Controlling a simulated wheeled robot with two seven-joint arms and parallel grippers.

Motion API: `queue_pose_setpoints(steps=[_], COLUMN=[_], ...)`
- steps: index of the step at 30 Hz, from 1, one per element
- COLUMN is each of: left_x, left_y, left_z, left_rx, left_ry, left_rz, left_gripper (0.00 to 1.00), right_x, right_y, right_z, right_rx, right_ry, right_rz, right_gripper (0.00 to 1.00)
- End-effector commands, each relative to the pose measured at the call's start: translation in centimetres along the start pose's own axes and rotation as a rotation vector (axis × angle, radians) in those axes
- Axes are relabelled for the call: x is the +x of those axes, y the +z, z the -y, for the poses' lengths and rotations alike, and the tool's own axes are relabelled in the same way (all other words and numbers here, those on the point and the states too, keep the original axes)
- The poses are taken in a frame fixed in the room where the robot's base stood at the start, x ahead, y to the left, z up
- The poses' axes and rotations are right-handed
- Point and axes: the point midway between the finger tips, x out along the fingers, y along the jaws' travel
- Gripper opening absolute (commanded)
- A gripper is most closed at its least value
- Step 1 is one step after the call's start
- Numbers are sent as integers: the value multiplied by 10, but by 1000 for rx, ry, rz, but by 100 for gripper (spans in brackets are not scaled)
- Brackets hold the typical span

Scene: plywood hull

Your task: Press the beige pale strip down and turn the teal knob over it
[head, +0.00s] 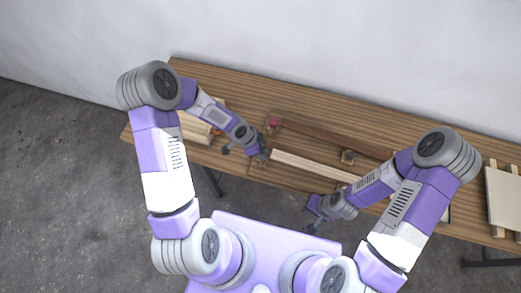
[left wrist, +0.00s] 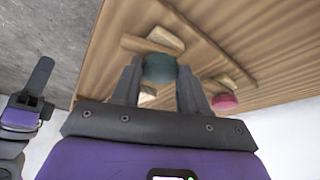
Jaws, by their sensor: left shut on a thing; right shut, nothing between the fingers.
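The beige pale strip (head: 312,167) lies slanting across the middle of the table in the head view. Its left end is by my left gripper (head: 259,153). In the left wrist view the teal knob (left wrist: 160,68) sits between the two fingers of my left gripper (left wrist: 158,88), which is shut on it. Pale wood (left wrist: 166,38) shows just beyond the knob. I cannot tell whether the knob lies across the strip. My right gripper (head: 313,208) is shut and empty at the table's front edge, below the strip; it also shows in the left wrist view (left wrist: 38,82).
A red-brown strip (head: 325,136) runs behind the beige one, with a red knob (head: 273,122) at its left end and a wooden block (head: 348,156) near it. Pale boards lie at the left (head: 196,130) and right (head: 503,200). The table's back is clear.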

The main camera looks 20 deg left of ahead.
Motion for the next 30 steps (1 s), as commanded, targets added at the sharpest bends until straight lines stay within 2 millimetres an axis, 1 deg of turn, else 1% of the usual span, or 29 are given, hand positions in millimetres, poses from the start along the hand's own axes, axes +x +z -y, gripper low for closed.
queue_pose_setpoints(steps=[2,3,7,8,17,20,27,30], left_x=[0,0,0,0,-3,-14,-55,-68], left_y=[0,0,0,0,0,0,0,0], left_z=[0,0,0,0,0,1,1,1], left_rx=[-1,-1,0,0,0,-3,-2,-2], left_ry=[0,0,0,0,0,-2,-3,-2], left_rz=[0,0,0,0,0,-1,0,-1], left_gripper=[13,47,66,69,69,69,69,69], right_x=[0,0,0,0,-1,-3,-12,-15], right_y=[0,0,0,0,0,0,0,1], right_z=[0,0,0,0,0,1,4,6], right_rx=[0,0,0,0,0,0,0,0], right_ry=[0,0,0,0,0,0,0,0], right_rz=[0,0,0,0,0,0,0,0], right_gripper=[0,0,0,0,0,0,0,0])
